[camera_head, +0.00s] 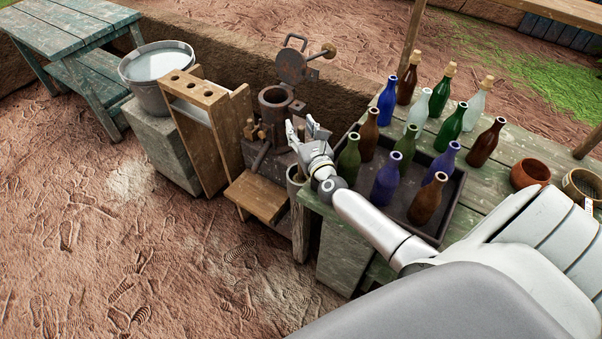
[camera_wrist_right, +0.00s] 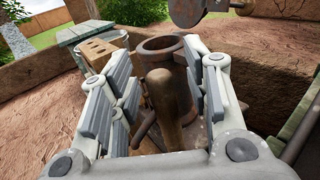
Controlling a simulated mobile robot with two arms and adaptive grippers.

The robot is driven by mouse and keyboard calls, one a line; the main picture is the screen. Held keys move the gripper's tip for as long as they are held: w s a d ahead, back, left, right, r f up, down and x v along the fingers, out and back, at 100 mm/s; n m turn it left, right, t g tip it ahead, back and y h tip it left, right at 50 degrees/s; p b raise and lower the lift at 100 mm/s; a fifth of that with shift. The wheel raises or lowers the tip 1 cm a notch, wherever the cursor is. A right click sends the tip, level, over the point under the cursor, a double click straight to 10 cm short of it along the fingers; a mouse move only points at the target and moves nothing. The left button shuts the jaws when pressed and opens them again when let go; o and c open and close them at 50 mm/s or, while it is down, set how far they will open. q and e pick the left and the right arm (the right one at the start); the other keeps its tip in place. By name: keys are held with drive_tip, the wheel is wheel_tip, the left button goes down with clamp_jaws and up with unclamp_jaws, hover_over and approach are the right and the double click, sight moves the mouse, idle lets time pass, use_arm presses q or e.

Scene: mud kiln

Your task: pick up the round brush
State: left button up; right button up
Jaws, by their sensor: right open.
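My right gripper (camera_head: 302,138) is at the middle of the head view, beside the dark metal kiln block. Its two fingers stand apart. In the right wrist view the open gripper (camera_wrist_right: 160,85) has a brown, round-ended wooden handle (camera_wrist_right: 165,110) standing between its fingers, with gaps on both sides. This handle may belong to the round brush; its lower end and any bristles are hidden, so I cannot be sure. My left gripper is not in view.
A metal pot (camera_head: 275,101) stands just behind my right gripper. A dark tray (camera_head: 455,199) with several bottles is to the right on the green table. A wooden rack (camera_head: 209,125) and a bucket (camera_head: 150,95) of pale liquid stand to the left.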

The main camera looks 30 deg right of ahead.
drive_tip(key=shift+s, duration=0.1)
drive_tip(key=shift+c, duration=0.3)
clamp_jaws()
drive_tip(key=shift+r, duration=0.2)
